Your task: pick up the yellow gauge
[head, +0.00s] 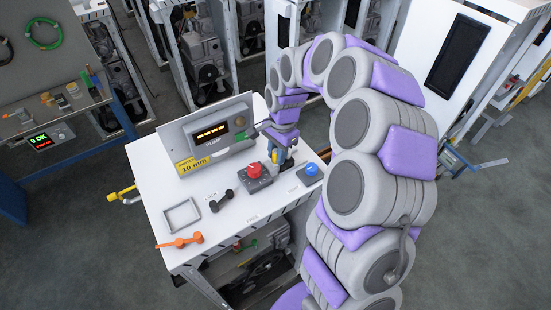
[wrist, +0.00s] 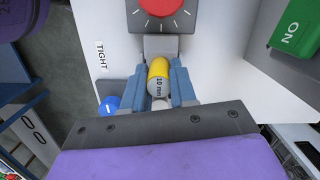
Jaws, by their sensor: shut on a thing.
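The yellow gauge (wrist: 158,69) is a small cylinder with a yellow end and a grey part marked "10 mm". In the wrist view it sits between the two blue fingers of my gripper (wrist: 160,88), which is shut on it. In the head view my gripper (head: 287,160) is at the right part of the white table, behind the red knob, and the gauge is mostly hidden there. I cannot tell whether the gauge touches the table.
A grey box with a red knob (head: 255,171) stands close to my gripper, with a blue knob (head: 311,170) to its right. A black gauge (head: 221,201), a grey square frame (head: 181,216) and an orange piece (head: 180,241) lie at the left front.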

